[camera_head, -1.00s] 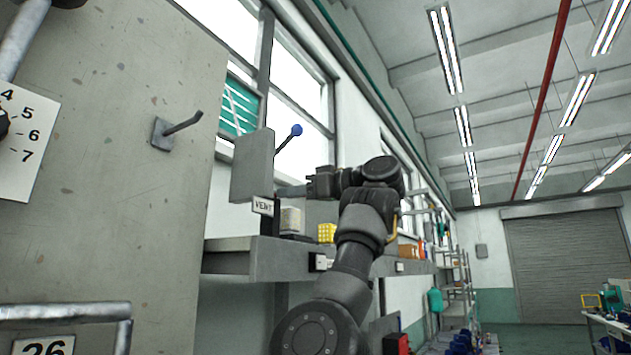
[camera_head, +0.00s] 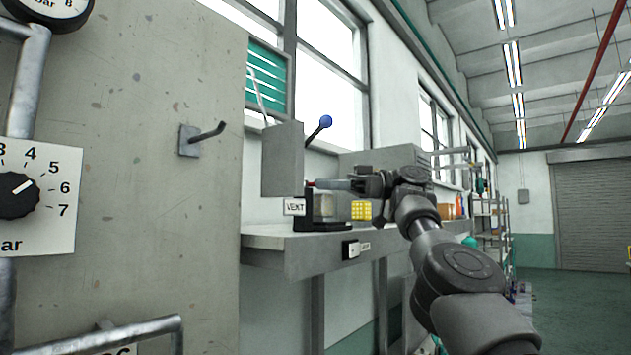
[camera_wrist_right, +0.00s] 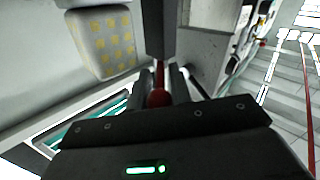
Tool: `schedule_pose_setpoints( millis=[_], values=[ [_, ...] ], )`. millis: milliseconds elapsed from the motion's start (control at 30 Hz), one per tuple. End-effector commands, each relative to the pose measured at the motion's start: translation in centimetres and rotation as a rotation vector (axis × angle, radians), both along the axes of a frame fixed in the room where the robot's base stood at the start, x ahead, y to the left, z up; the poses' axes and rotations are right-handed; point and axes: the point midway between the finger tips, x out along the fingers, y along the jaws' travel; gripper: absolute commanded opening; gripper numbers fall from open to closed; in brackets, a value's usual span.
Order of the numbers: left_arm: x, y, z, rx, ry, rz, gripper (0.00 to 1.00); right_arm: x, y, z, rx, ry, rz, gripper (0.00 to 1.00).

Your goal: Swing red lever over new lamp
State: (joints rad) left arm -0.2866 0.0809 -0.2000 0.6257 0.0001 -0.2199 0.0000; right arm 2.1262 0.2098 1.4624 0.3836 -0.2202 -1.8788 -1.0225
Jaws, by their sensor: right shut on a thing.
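My right gripper (camera_head: 322,184) reaches in from the right at the wall fixture above the shelf. A red lever (camera_head: 311,183) shows as a small red bit at its fingertips. In the right wrist view, the red lever's round knob and rod (camera_wrist_right: 158,96) lie between the jaws, which are shut on it. My left gripper is not in view.
A grey box (camera_head: 282,162) with a blue-knobbed lever (camera_head: 325,122) stands beside the gripper. A VENT label (camera_head: 294,207) and a pale block (camera_head: 325,206) are below. The shelf (camera_head: 300,250) runs to the right.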

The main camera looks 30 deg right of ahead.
Motion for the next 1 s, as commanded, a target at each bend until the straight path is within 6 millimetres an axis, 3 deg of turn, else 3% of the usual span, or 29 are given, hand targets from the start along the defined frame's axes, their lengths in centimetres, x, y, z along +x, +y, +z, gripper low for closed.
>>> schedule_pose_setpoints(
  millis=[333,667,700,800,833,1000],
  values=[
    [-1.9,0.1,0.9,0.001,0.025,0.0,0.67,-0.2,-0.1,-0.3,-0.003,0.007,0.061,0.0],
    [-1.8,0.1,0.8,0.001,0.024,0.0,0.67,-0.2,-0.1,-0.4,-0.004,0.009,0.063,0.0],
    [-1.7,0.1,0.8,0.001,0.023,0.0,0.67,-0.2,-0.1,-0.4,-0.004,0.009,0.063,0.26],
    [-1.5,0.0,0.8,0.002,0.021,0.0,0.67,-0.3,-0.2,-0.4,-0.003,0.007,0.061,0.39],
    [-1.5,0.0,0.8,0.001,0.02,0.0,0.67,-0.3,-0.2,-0.3,-0.004,0.008,0.061,0.43],
    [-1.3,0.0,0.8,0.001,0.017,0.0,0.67,-0.3,-0.2,-0.2,-0.003,0.006,0.058,0.43]
  ],
)
